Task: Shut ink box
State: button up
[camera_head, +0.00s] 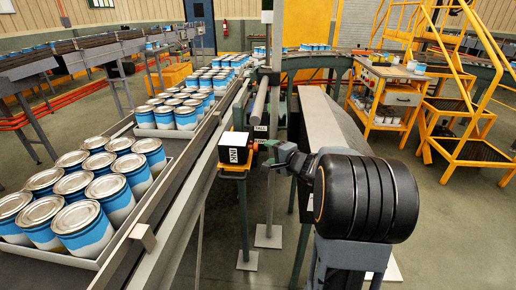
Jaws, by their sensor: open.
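The ink box (231,154) is a small orange box with a dark front, marked INK, on a post beside the conveyor rail. Its upper part looks pale; the picture is too small to tell how its door or lid stands. My gripper (271,157) is just right of the box, pointing left at its right side. It is open, with nothing visible between its fingers. I cannot tell whether it touches the box. My dark arm joint (365,198) fills the right foreground.
Trays of blue and white paint cans (88,217) stand on the roller conveyor to the left. A metal rail (190,170) runs just left of the box. A yellow cart (392,98) and yellow steps (462,150) stand at the right. The floor at lower right is clear.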

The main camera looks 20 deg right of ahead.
aim_at(239, 148)
jog(key=x, duration=0.7)
jog(key=shift+p, duration=0.45)
jog(key=shift+a, duration=0.15)
grip_shut()
jog(key=shift+r, duration=0.15)
